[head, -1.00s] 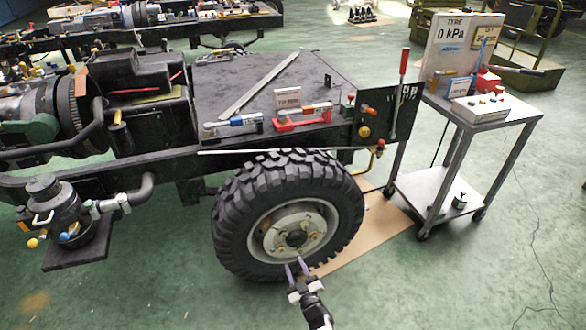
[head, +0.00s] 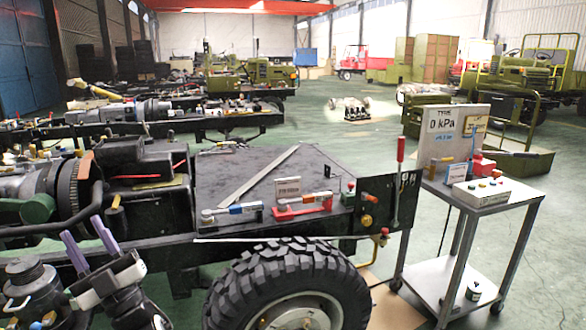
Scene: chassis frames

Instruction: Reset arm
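My gripper (head: 88,243) shows at the lower left of the head view, with two purple fingers pointing up. The fingers are apart and nothing shows between them, so it is open and empty. It is in front of the chassis frame's side, left of the tyre (head: 285,275) and just right of the black round housing (head: 30,288), overlapping it in the picture. I cannot tell if it touches anything. Most of my arm is below the picture.
A metal trolley (head: 478,205) with a "0 kPa" board (head: 450,135) and a button box (head: 482,193) stands at right. The chassis deck (head: 235,175) carries a long metal strip (head: 258,177) and gauges. Green floor (head: 345,255) is open between chassis and trolley. More chassis stand behind.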

